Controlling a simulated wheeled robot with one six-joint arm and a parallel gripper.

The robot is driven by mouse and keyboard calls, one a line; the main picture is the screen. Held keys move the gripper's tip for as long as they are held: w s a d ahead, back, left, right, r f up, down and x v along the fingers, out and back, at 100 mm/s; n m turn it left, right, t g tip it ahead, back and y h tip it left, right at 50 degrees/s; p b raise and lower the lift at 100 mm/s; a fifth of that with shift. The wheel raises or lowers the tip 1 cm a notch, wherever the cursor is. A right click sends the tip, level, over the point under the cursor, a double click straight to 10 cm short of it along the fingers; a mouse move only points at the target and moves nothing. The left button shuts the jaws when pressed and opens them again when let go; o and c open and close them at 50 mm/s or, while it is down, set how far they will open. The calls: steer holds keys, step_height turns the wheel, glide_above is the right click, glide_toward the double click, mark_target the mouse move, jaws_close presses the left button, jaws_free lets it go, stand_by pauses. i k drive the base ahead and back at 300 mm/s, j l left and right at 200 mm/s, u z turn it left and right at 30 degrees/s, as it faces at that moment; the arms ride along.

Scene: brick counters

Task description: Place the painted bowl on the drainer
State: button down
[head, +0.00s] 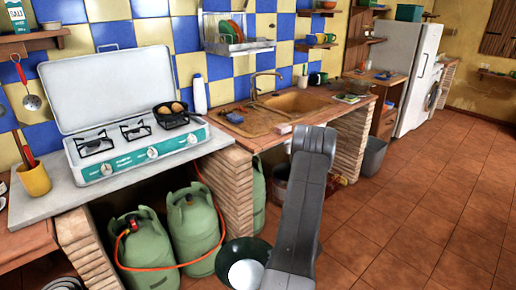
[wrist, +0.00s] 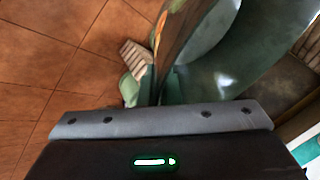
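The painted bowl (head: 229,266) shows at the bottom of the head view, dark green inside with a pale round patch. Its front part is cut off or hidden by my arm. In the wrist view the bowl (wrist: 262,62) is very close, with a glossy green inside and an orange-and-green painted outside. My gripper (wrist: 160,94) is shut on the bowl's wall; the fingers are mostly hidden. The bowl is held tilted, in front of the counter and below its top. The drainer (head: 240,47) hangs on the tiled wall above the sink, with red and green dishes in it.
A stove (head: 140,145) with a raised lid and a pan stands on the left counter. The sink (head: 297,104) has a tap and a white bottle (head: 199,95) near it. Green gas cylinders (head: 196,228) stand below. The floor (head: 430,205) at right is clear.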

mark_target(263, 120)
steer(key=i+l, duration=0.5)
steer(key=l, duration=0.15)
steer(key=i+l, duration=0.5)
steer(key=l+z, duration=0.05)
steer(key=l, duration=0.1)
